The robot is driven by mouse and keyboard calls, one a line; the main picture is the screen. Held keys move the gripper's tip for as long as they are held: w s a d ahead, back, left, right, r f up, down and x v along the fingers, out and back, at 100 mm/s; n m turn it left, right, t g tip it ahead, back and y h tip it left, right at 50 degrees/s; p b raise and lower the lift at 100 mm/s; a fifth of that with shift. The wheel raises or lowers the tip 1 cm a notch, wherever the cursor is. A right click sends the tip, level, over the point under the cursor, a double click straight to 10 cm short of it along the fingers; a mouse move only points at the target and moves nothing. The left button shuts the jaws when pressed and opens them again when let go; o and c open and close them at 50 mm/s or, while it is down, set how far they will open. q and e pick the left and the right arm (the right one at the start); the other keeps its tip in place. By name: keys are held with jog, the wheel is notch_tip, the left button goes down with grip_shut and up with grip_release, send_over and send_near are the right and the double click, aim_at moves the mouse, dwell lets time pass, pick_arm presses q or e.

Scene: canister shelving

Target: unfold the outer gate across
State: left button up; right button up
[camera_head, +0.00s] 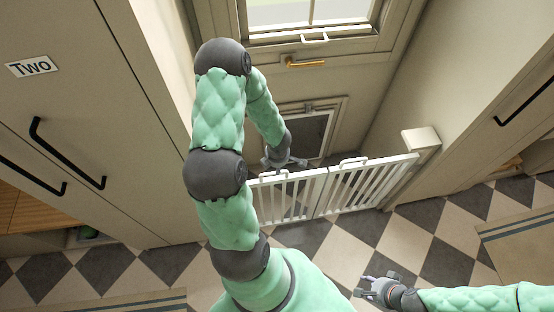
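The white slatted gate (365,188) stands across the lower doorway in two panels that meet at a shallow angle near the middle. Its right end is beside a pale post (421,139); its left panel (288,197) runs left until my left arm hides the end. Each panel has a small white handle on its top rail. My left gripper (285,162) is beyond the left panel's top rail, with its fingers spread; I cannot tell whether it touches the gate. My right gripper (367,287) is open and empty over the floor, well in front of the gate.
A door with a brass handle (305,62) and a pet flap (302,133) is behind the gate. Another cabinet is at right. Checkered floor (405,240) before the gate is clear.

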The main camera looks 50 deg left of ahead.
pick_arm(q)
jog(key=r, duration=0.3)
jog(key=d+r, duration=0.1)
jog(key=shift+s+r, duration=0.2)
jog(key=shift+r, duration=0.15)
jog(key=shift+a, duration=0.1)
